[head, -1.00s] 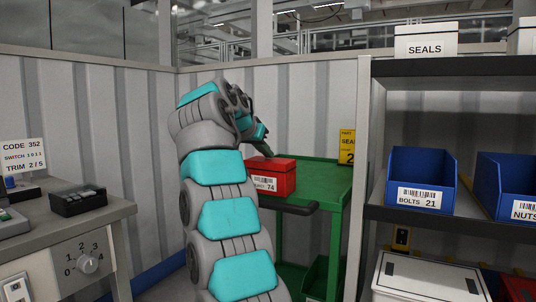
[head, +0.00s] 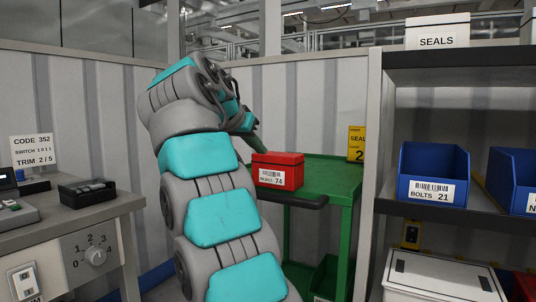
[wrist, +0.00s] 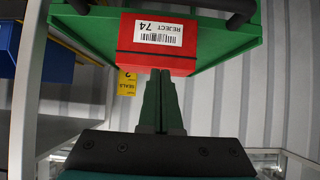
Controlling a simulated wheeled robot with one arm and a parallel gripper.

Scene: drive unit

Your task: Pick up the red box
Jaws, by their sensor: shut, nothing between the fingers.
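The red box (head: 280,160) sits on the top of the green cart, near its front edge. It has a dark seam below its lid and a white label reading REJECT 74. The wrist view shows the box (wrist: 125,45) upside down, just beyond my fingertips. My gripper (wrist: 162,75) is shut and empty, its green fingers together and pointing at the box's lid side. In the head view my gripper (head: 258,147) is just left of the box's top, partly hidden by my arm. I cannot tell whether the fingertips touch the box.
The green cart (head: 335,172) has a dark handle (head: 292,200) in front of the box. A yellow sign (head: 356,144) stands behind it. A shelf with blue bins (head: 432,170) is at right. A workbench (head: 80,222) with a dial is at left. The cart top right of the box is clear.

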